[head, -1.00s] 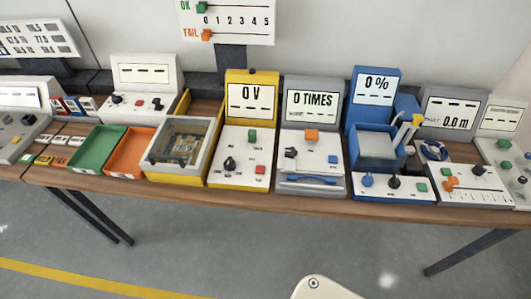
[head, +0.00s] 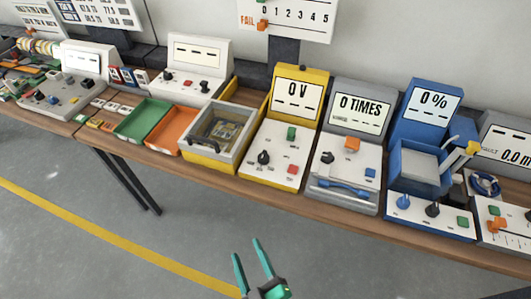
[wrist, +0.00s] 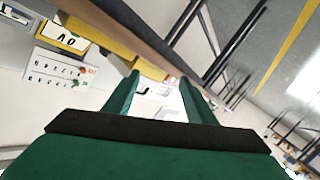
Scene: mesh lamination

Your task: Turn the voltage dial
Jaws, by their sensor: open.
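The voltage station is yellow and white, and its display (head: 297,95) reads "0 V". Its white panel carries a black dial (head: 263,157), a green button (head: 291,133) and a red button (head: 293,169). The black dial is the voltage dial as far as I can tell; its small labels are unreadable. My gripper (head: 249,250) is open and empty, low in front of the table, well apart from the panel. In the wrist view its green fingers (wrist: 158,100) are spread, and the yellow "0 V" display (wrist: 64,36) shows at upper left, turned sideways.
A yellow box with a clear lid (head: 218,133) adjoins the station on the left. The grey "0 TIMES" unit (head: 360,112) and the blue "0 %" unit (head: 432,103) stand to the right. The wooden table edge (head: 330,215) runs in front; the floor before it is clear.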

